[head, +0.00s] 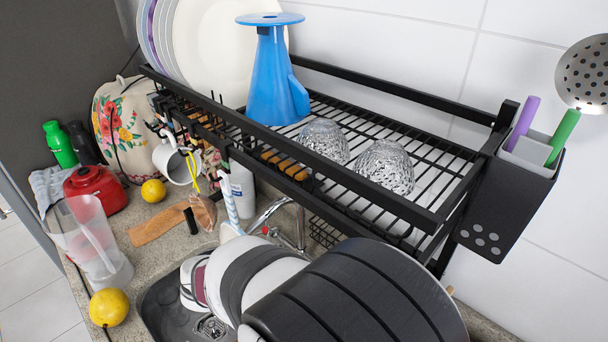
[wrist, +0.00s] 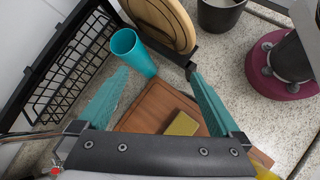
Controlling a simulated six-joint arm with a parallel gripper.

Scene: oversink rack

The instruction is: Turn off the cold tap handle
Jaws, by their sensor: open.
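A chrome tap (head: 301,228) stands behind the sink, under the rack, partly hidden by my arm. A small red-marked part (head: 266,230) shows beside its spout. A small red spot (wrist: 56,170) also shows at the lower left corner of the wrist view, beside my gripper's base. I cannot make out a cold tap handle in either view. My gripper (wrist: 158,73) is open, its two teal fingers wide apart with nothing held between them. It is above the counter, over a brown wooden board (wrist: 160,115). In the head view my arm hides the gripper.
The black rack (head: 400,205) overhangs the sink (head: 165,305). In the wrist view, a teal cup (wrist: 133,52) stands beyond the fingers, near a black wire basket (wrist: 75,65) and round wooden boards (wrist: 160,20). A yellow sponge (wrist: 182,124) lies on the board.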

